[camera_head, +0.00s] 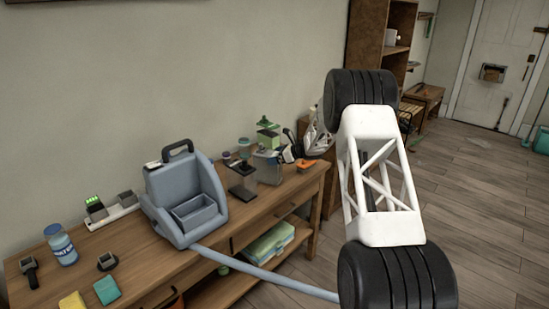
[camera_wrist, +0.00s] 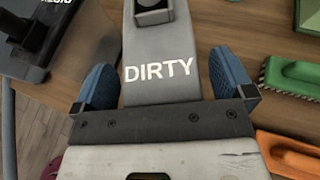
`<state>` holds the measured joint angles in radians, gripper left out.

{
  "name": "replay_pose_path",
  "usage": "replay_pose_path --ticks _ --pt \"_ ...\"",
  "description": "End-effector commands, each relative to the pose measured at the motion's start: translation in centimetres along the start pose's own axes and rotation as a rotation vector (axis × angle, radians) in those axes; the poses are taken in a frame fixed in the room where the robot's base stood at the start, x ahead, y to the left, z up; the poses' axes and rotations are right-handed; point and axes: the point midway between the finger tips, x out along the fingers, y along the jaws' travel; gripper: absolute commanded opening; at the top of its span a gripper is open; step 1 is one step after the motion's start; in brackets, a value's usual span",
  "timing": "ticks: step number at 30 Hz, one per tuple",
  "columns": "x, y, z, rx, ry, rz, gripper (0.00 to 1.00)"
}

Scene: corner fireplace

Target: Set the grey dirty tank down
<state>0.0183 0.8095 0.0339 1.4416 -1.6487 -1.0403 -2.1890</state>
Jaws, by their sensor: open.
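The grey dirty tank (camera_wrist: 158,72) lies between my gripper's blue fingers in the wrist view, with white DIRTY lettering facing the camera. A strip of wood shows on each side between tank and fingers. My gripper (camera_wrist: 162,82) is open around the tank. In the head view, a greyish see-through tank (camera_head: 269,168) at the back right of the wooden table (camera_head: 140,237) appears to be the same one, and my gripper (camera_head: 291,150) is just right of it. The tank's underside is hidden, so I cannot tell how it rests.
A blue-grey machine (camera_head: 187,195) stands mid-table, its hose running off right. A dark-topped container (camera_wrist: 30,45) is left of the tank in the wrist view. A green brush (camera_wrist: 290,78) and an orange object (camera_wrist: 290,155) are close on the right. Open floor (camera_head: 480,180) lies right.

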Motion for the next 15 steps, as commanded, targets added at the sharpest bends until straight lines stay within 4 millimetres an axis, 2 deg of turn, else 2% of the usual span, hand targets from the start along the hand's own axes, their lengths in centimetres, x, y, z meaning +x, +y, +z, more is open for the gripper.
replay_pose_path --ticks 15 --pt "-7.6 0.0 0.0 0.000 0.001 -0.002 1.00"
